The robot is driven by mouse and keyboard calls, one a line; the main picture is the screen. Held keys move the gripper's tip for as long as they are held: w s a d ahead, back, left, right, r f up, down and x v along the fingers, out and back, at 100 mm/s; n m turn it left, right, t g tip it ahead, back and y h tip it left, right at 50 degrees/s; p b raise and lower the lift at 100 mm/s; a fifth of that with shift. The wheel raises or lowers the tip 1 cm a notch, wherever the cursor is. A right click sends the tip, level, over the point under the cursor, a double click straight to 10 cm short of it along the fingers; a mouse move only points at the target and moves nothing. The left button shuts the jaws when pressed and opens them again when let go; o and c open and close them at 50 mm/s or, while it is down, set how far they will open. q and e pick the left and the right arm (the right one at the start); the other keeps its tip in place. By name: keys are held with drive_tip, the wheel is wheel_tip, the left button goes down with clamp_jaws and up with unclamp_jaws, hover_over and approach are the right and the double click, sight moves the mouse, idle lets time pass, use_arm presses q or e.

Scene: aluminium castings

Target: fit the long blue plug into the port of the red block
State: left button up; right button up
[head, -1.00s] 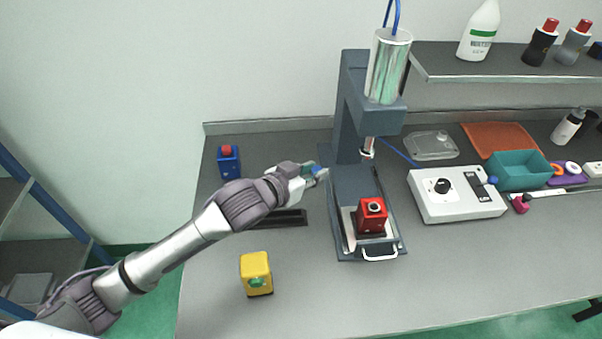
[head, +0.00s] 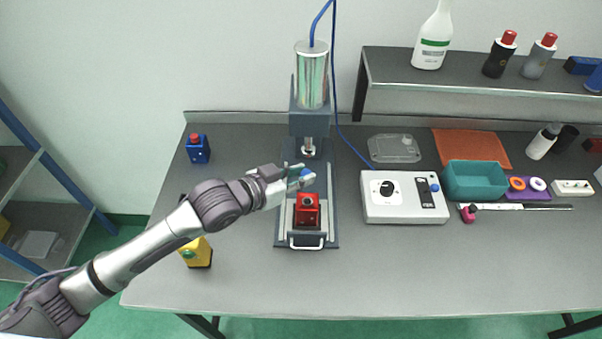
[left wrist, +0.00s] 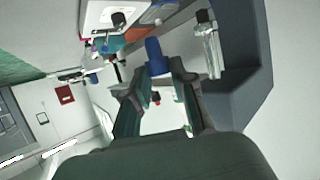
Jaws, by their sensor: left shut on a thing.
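The red block (head: 307,217) sits on the sliding plate of the grey press, under its ram. A dark round port (head: 307,201) shows on its upper part. My left gripper (head: 298,180) is shut on the long blue plug (head: 307,174), just above and behind the block in the picture, and appears apart from it. In the left wrist view the blue plug (left wrist: 154,56) sticks out beyond the fingertips of the gripper (left wrist: 155,80). The fingers hide its held end. The right gripper is in no view.
The press ram (head: 308,147) hangs close behind my left gripper. A white control box (head: 403,210) stands to the right. A yellow block (head: 200,255) and a blue block (head: 198,150) stand left. The bench front is clear.

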use_arm(q)
drive_tip(key=f, duration=0.1)
drive_tip(key=f+b, duration=0.1)
drive_tip(key=f, duration=0.1)
drive_tip(key=f+b, duration=0.1)
drive_tip(key=shift+d+f, duration=0.25)
drive_tip(key=shift+f, duration=0.05)
drive_tip(key=shift+f+b, duration=0.45)
drive_tip(key=shift+b, duration=0.05)
drive_tip(key=shift+f, duration=0.1)
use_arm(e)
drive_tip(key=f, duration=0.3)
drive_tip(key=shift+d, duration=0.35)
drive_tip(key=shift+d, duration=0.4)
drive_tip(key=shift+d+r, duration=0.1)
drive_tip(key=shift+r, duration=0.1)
use_arm(q)
drive_tip(key=shift+p, duration=0.75)
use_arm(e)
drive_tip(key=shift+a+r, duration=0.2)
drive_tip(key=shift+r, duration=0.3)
